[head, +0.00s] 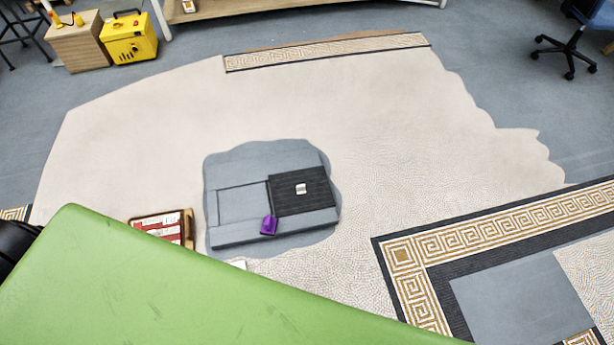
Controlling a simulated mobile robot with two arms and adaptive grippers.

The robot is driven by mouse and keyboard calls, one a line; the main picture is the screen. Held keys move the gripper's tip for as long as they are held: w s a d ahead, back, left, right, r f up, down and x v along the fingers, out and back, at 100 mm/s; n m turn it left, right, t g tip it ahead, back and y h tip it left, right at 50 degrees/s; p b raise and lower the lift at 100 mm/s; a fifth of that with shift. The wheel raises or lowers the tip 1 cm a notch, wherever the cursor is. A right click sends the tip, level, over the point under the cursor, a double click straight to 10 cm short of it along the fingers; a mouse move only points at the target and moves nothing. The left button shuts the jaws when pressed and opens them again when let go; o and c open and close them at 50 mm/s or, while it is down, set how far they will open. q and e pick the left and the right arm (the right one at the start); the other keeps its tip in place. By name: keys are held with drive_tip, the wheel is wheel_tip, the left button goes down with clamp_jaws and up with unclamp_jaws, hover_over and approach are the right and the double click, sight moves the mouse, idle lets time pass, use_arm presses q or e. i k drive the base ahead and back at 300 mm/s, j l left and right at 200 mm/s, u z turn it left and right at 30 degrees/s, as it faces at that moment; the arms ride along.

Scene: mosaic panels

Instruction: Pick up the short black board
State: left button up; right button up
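A black, ribbed, nearly square panel (318,200) lies at the right of a grey recessed patch (240,161) in the pale mosaic floor, near the middle of the head view. It is the only separate short black piece I can make out; I cannot tell for certain that it is the short black board. A small white item (301,189) rests on it. A small purple object (269,226) sits at its lower left corner. Neither of my grippers is in view.
A large green surface (170,285) covers the lower left and hides the floor there. A tray with red and white items (160,228) lies left of the patch. Patterned mosaic borders (500,228) lie at right. A yellow case (130,38) stands at the back left.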

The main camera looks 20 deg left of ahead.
sight(303, 191)
drive_tip(key=u, duration=0.7)
drive_tip(key=i+l+u, duration=0.2)
drive_tip(key=u, duration=0.2)
drive_tip(key=i+l+u, duration=0.15)
drive_tip(key=l+u, duration=0.25)
drive_tip(key=i+l+u, duration=0.15)
drive_tip(key=l+u, duration=0.7)
